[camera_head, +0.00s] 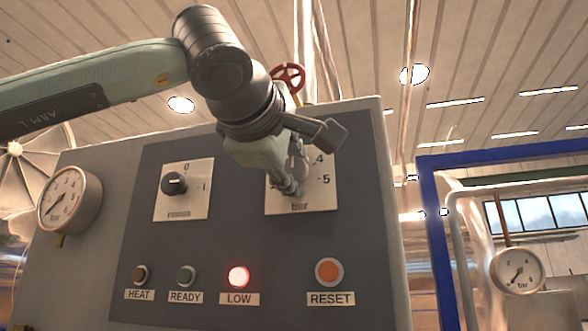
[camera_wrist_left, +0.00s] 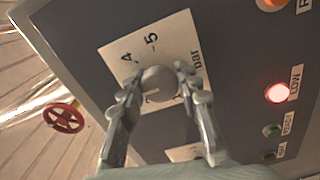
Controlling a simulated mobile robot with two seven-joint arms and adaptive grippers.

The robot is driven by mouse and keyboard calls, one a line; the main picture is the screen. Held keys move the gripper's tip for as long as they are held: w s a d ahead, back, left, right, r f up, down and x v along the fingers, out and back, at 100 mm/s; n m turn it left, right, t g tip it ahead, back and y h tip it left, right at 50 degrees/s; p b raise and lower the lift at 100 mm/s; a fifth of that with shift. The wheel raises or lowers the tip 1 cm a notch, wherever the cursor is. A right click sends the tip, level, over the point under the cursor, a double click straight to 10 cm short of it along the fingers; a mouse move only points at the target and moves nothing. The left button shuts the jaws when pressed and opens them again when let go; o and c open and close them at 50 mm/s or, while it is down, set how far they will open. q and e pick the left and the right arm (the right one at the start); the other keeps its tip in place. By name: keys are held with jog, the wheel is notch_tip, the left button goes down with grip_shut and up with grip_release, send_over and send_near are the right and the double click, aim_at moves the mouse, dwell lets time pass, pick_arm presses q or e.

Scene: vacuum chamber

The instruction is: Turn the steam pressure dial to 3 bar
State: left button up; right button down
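The steam pressure dial is a round grey knob (camera_wrist_left: 160,80) on a white scale plate (camera_head: 318,197) marked "bar". The numbers 4 and 5 show on the plate; the lower numbers are hidden behind my left gripper. My left gripper (camera_head: 291,186) is at the panel face, in front of the plate. In the left wrist view its two fingers (camera_wrist_left: 160,74) lie on opposite sides of the knob and appear to touch it. The setting of the pointer cannot be read clearly. My right gripper is in neither view.
A second dark knob (camera_head: 174,184) is left on the same panel. Below are HEAT (camera_head: 140,274) and READY (camera_head: 185,275) lamps, a lit red LOW lamp (camera_head: 238,277) and an orange RESET button (camera_head: 329,271). A round gauge (camera_head: 69,199) juts from the left. A red valve wheel (camera_head: 289,77) stands behind.

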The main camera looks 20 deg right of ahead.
pick_arm(q)
jog(key=o, duration=0.4)
jog(key=v, duration=1.2)
dwell(0.3)
